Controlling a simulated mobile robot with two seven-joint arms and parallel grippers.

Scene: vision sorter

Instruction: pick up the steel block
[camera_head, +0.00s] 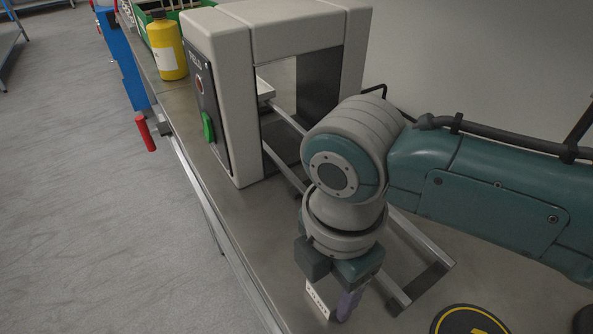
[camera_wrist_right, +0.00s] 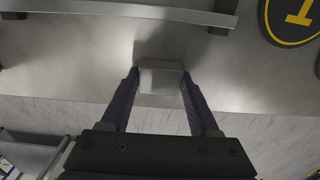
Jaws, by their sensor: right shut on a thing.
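The steel block (camera_wrist_right: 160,78) is a small plain grey block, seen in the right wrist view between the tips of my right gripper's two dark fingers. My right gripper (camera_wrist_right: 160,88) is shut on it, with one finger on each side. Whether the block touches the bench is hard to tell. My left gripper is in neither view.
A grey scanner arch (camera_head: 270,30) stands on the bench over a metal rail track (camera_head: 415,240). A black and yellow round marker (camera_head: 470,322) lies at the lower right. A yellow bottle (camera_head: 166,48) and a green bin (camera_head: 150,12) stand at the back left. A red handle (camera_head: 145,132) juts past the bench edge.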

